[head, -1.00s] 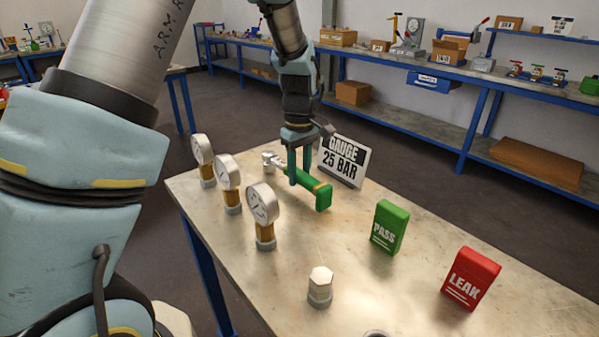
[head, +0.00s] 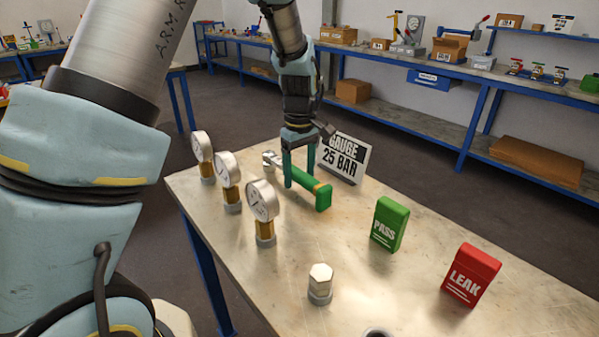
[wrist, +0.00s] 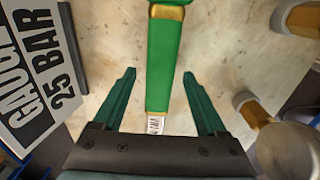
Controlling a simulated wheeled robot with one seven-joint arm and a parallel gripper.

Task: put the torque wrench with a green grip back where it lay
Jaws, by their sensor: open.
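The torque wrench with a green grip (head: 313,186) lies on the bench top, its metal head toward the back left and its green end toward the front right. It also shows in the wrist view (wrist: 163,60), running up the middle of the picture between my fingers. My gripper (head: 300,180) is open and points down over the wrench, one finger on each side of it. In the wrist view both fingers of my gripper (wrist: 160,85) stand apart from the grip, with bare bench visible on each side. The wrench's head is out of the wrist view.
A "GAUGE 25 BAR" sign (head: 344,158) stands close behind the wrench. Several dial gauges (head: 229,174) stand along the left. A hex plug (head: 320,284), a green PASS block (head: 389,224) and a red LEAK block (head: 470,275) stand nearer the front. Bench between them is clear.

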